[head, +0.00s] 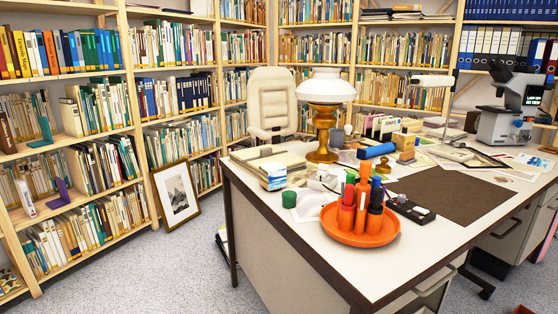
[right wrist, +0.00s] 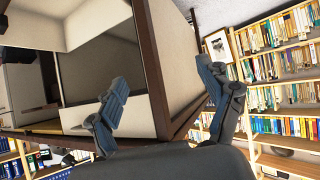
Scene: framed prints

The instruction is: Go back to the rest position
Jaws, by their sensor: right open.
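My right gripper (right wrist: 163,76) shows in the right wrist view with its two dark blue-grey fingers spread wide apart. Nothing is between the fingertips; the pale side of the desk (right wrist: 172,45) shows behind them. Neither gripper is in the head view, and my left gripper is in no view. A framed print (head: 177,195) with a dark frame and white mat leans against the bookshelf on the floor in the head view. It also shows small near the top of the right wrist view, apart from the gripper.
The white-topped desk (head: 290,212) fills the right and middle. It carries a lamp (head: 325,88), an orange tray (head: 382,238) of markers, a microscope (head: 508,112) and papers. Bookshelves (head: 140,130) line the walls. Grey carpet (head: 150,262) is clear left of the desk.

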